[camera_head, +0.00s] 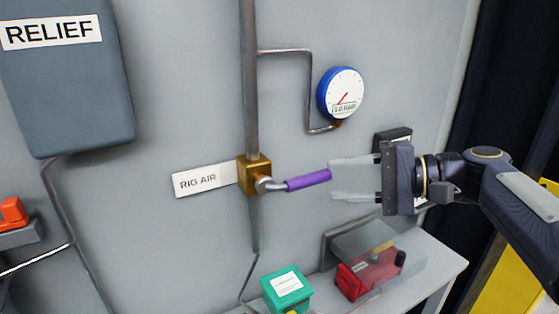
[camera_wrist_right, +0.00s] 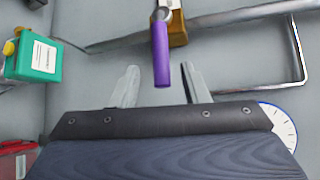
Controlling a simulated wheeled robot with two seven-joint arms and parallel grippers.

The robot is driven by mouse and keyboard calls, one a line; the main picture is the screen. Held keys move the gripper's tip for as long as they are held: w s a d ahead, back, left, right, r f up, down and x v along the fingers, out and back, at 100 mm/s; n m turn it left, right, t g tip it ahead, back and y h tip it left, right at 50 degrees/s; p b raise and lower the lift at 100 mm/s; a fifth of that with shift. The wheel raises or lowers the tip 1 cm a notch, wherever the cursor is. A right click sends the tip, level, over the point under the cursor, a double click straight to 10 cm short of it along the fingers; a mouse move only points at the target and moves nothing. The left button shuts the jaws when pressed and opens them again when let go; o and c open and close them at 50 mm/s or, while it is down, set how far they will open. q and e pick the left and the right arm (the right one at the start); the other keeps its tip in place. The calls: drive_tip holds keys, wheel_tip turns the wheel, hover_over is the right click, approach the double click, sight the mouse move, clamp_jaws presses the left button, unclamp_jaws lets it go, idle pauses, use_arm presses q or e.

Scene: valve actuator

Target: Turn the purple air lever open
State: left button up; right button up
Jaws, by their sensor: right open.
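The purple lever (camera_head: 308,180) sticks out to the right, tilted slightly up, from a brass valve block (camera_head: 254,174) on a vertical pipe, beside the "RIG AIR" label (camera_head: 203,179). My right gripper (camera_head: 331,179) is open at the lever's free end. In the right wrist view the lever (camera_wrist_right: 161,54) points toward the gap between the two fingers (camera_wrist_right: 157,86), its tip about level with the fingertips. The fingers appear apart from it and hold nothing. My left gripper is not in view.
A round blue-rimmed gauge (camera_head: 341,93) hangs above right of the lever, with a thin bent pipe (camera_head: 309,88). A green box (camera_head: 287,289) and a red device under a clear cover (camera_head: 367,276) stand below. A grey "RELIEF" box (camera_head: 68,90) is at upper left.

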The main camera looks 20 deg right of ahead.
sight(319, 180)
drive_tip(key=p+x, duration=0.1)
drive_tip(key=x, duration=0.6)
drive_tip(key=shift+w+a, duration=0.15)
drive_tip(key=shift+a, duration=0.1)
drive_tip(key=shift+c, duration=0.4)
clamp_jaws()
